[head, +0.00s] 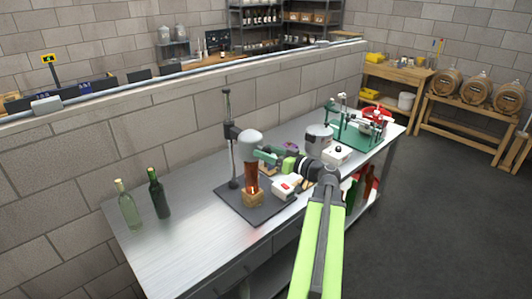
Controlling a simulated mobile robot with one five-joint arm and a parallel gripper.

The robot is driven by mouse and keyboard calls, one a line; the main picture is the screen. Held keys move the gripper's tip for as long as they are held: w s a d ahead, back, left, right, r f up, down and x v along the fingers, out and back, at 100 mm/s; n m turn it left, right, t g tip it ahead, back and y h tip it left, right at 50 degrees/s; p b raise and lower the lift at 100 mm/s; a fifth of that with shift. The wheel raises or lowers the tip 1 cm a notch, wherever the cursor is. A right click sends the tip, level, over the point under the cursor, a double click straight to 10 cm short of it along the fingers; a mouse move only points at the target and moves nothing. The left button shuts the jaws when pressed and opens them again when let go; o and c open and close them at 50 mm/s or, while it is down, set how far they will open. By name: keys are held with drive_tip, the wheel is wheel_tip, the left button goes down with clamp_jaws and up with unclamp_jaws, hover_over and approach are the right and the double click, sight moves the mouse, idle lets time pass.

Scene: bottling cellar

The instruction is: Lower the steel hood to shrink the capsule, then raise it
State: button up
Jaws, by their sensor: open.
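The steel hood (249,141) is a grey rounded cap on an upright stand (229,135) with a dark base plate (226,196). A red-brown bottle (251,178) stands upright below it in a wooden block (253,199). The hood's lower end meets the bottle's upper part in the picture; the bottle's neck and the capsule are hidden. My gripper (264,154) is open, at the right side of the hood. Whether its jaws touch the hood cannot be told from this view.
A white box with a red switch (286,186) sits right of the bottle. Two bottles, one clear (128,206) and one dark green (158,194), stand at the left. A steel pot (319,138) and a green machine (352,134) stand farther right. The front left tabletop is clear.

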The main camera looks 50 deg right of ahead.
drive_tip(key=shift+w, duration=0.15)
drive_tip(key=shift+c, duration=0.5)
clamp_jaws()
idle(0.9)
